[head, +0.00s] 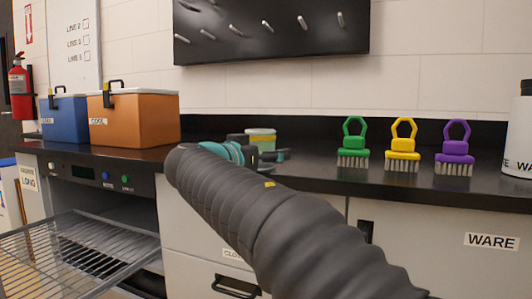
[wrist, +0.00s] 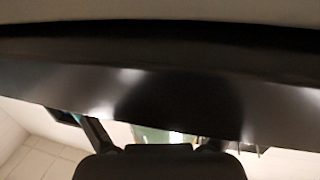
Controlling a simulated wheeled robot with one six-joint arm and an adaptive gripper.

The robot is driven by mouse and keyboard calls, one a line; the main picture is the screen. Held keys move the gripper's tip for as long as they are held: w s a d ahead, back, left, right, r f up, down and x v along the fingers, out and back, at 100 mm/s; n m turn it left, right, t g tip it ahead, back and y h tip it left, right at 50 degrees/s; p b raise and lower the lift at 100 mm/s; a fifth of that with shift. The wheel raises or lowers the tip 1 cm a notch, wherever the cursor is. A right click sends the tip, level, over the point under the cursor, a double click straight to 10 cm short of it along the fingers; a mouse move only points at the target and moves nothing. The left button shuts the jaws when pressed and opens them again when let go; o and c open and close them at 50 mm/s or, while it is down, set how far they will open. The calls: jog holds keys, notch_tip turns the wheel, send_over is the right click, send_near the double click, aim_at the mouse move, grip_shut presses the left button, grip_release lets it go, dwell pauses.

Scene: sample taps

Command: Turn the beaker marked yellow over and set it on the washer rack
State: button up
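A beaker (head: 262,134) with a pale yellow band and a greenish body stands on the dark counter, partly hidden by my arm. It looks upright. My gripper (head: 268,155) is low over the counter in front of it. In the wrist view, the gripper's fingers (wrist: 155,135) are spread, with part of the greenish beaker (wrist: 150,134) showing between them. I see no clear contact. The washer rack (head: 75,255), a wire shelf, is pulled out of the open washer at lower left, and its visible part is empty.
An orange box (head: 140,120) and a blue box (head: 65,118) stand on the counter (head: 320,177) at left. Green (head: 353,142), yellow (head: 402,145) and purple (head: 455,148) brushes stand at right, near a white container (head: 518,140). A black peg board (head: 270,30) hangs above.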

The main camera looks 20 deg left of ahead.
jog(key=v, duration=1.2)
notch_tip(320, 180, down, 13)
jog(key=s+a+n+g+y, duration=0.15)
jog(key=n+g+y, duration=0.25)
jog(key=n, duration=0.6)
jog(key=s+d+f+n+g+p, duration=0.1)
jog(key=s+d+f+g, duration=0.15)
jog(key=d+f, duration=0.35)
jog(key=s+d+f+g+y+p, duration=0.1)
jog(key=s+d+f+g, duration=0.15)
jog(key=d, duration=0.65)
jog(key=s+d+f+n+g+p, duration=0.1)
jog(key=s+d+f+g, duration=0.15)
jog(key=d+f, duration=0.35)
jog(key=s+d+r+m+p, duration=0.1)
jog(key=s+d+m, duration=0.3)
jog(key=d, duration=0.6)
jog(key=s+d+r+m+p, duration=0.1)
jog(key=s+d+m+p, duration=0.3)
jog(key=d, duration=0.6)
jog(key=shift+s+d+y, duration=0.3)
jog(key=shift+s+d, duration=0.1)
jog(key=shift+s, duration=0.55)
